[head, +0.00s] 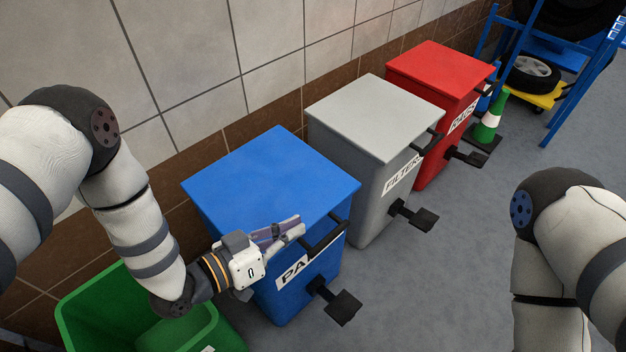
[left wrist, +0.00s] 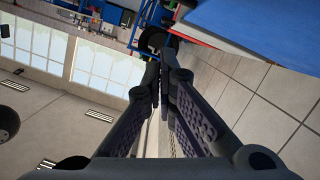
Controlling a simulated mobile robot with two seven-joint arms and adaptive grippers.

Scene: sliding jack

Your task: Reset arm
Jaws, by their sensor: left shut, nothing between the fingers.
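My left gripper (head: 300,228) is in front of the blue bin (head: 270,180), close to its dark handle and the upper right of its front. In the left wrist view its two dark fingers (left wrist: 163,70) run together toward their tips, shut with nothing between them. Whether the fingers touch the bin or its handle I cannot tell. My left arm comes in from the left and bends down over the green bin. My right arm shows at the right edge of the head view, but its gripper is out of view.
A green open bin (head: 75,310) stands at the lower left. A grey bin (head: 375,115) and a red bin (head: 440,70) stand along the tiled wall, with pedals jutting out. A traffic cone (head: 488,120) and a blue rack (head: 553,75) stand beyond. The floor (head: 460,240) at centre right is clear.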

